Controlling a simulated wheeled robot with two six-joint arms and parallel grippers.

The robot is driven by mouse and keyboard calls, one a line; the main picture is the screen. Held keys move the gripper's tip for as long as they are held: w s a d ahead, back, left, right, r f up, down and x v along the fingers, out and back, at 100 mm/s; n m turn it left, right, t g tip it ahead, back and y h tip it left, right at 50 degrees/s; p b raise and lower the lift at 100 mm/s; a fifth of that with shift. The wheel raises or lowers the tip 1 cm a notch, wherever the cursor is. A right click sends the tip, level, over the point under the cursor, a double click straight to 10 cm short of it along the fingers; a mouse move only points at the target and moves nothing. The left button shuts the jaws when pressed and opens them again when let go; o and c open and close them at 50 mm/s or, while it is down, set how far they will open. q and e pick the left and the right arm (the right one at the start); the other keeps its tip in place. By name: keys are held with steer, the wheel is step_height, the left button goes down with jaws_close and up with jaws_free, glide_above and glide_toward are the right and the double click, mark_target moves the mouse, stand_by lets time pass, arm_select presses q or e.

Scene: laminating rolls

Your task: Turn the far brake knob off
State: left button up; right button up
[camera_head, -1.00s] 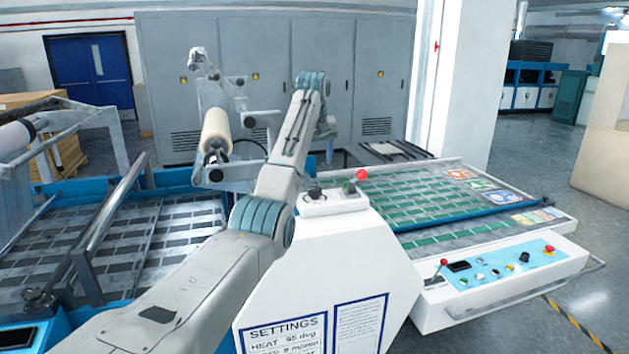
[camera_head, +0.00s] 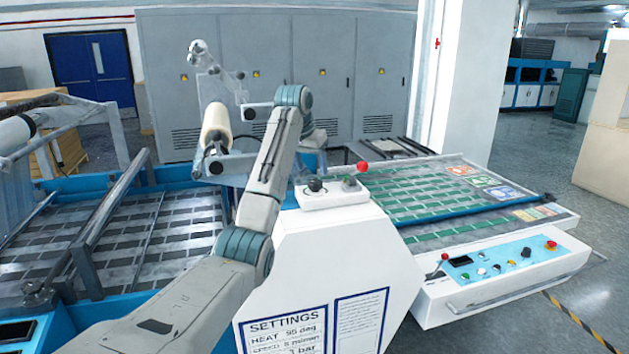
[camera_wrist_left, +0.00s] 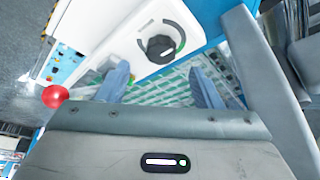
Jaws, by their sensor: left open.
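A black round knob (camera_head: 315,185) sits on the white control box (camera_head: 333,199) on top of the machine. In the left wrist view a black knob (camera_wrist_left: 160,46) with a pale mark and a dark printed arc is on a white panel; it appears to be the same one. No label tells me whether it is the far brake knob. My left gripper (camera_wrist_left: 160,70) is open and empty, its bluish fingers apart below the knob in that view, not around it. In the head view the gripper is mostly hidden behind my arm. My right gripper is not in view.
A red ball lever (camera_head: 362,167) stands beside the knob; a red ball (camera_wrist_left: 54,96) shows left in the wrist view. A sheet-covered bed (camera_head: 420,200) and lower control panel (camera_head: 495,268) lie to the right.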

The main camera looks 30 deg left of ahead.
mark_target(315, 181)
arm_select(q)
steer(key=p+x, duration=0.2)
steer(key=x, duration=0.1)
steer(key=shift+w+f, duration=0.25)
steer(key=shift+f, duration=0.1)
steer(key=shift+x, duration=0.8)
steer(key=c, duration=1)
steer(key=shift+n, duration=0.4)
steer(key=n+y, duration=0.1)
steer(key=n, duration=0.2)
steer(key=shift+d+n+y, duration=0.1)
steer(key=shift+n+y, duration=0.2)
steer(key=shift+y, duration=0.1)
steer(key=n+g+y, duration=0.1)
steer(key=n, duration=0.3)
steer(key=shift+w+n, duration=0.1)
steer(key=shift+n, duration=0.2)
steer(key=shift+r+n+y, duration=0.1)
steer(key=shift+n+y, duration=0.2)
